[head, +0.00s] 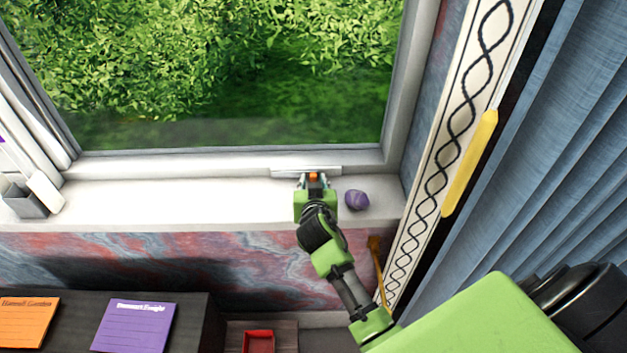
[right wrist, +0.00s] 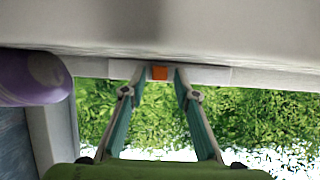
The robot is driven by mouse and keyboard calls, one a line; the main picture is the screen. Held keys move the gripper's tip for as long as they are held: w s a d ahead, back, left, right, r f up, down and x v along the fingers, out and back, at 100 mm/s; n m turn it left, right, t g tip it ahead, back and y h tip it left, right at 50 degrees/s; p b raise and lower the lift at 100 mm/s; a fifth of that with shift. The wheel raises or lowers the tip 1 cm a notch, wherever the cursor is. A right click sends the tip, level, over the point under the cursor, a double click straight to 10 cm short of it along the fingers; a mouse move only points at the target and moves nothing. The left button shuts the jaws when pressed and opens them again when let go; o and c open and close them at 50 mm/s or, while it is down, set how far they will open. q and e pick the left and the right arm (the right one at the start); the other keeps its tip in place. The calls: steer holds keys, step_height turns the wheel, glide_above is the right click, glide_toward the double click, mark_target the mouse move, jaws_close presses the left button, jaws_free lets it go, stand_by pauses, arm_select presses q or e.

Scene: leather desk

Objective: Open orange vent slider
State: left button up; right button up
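The orange vent slider (head: 313,176) is a small block on the pale vent strip (head: 285,170) along the bottom of the window frame. It also shows in the right wrist view (right wrist: 160,72), in the middle of the strip. My right gripper (head: 313,182) reaches over the sill to it. In the right wrist view my right gripper (right wrist: 160,76) is open, with one fingertip on each side of the slider and small gaps between. Whether either finger touches it I cannot tell. My left gripper is not in view.
A purple rounded object (head: 357,200) sits on the sill close to the right of my gripper. A grey holder (head: 24,202) stands at the sill's left end. The sill between is clear. A yellow bar (head: 470,163) and blue curtain (head: 560,150) are at right.

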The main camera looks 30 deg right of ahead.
jaws_close()
steer(key=shift+s+d+p, duration=0.2)
steer(key=shift+s+d, duration=0.15)
steer(key=shift+d, duration=0.35)
steer(key=shift+s+d+p, duration=0.2)
steer(key=shift+s+d, duration=0.1)
steer(key=shift+d, duration=0.4)
steer(key=shift+o, duration=1.9)
jaws_free()
steer(key=shift+w+f, duration=0.1)
steer(key=shift+w, duration=0.05)
steer(key=shift+v, duration=3.8)
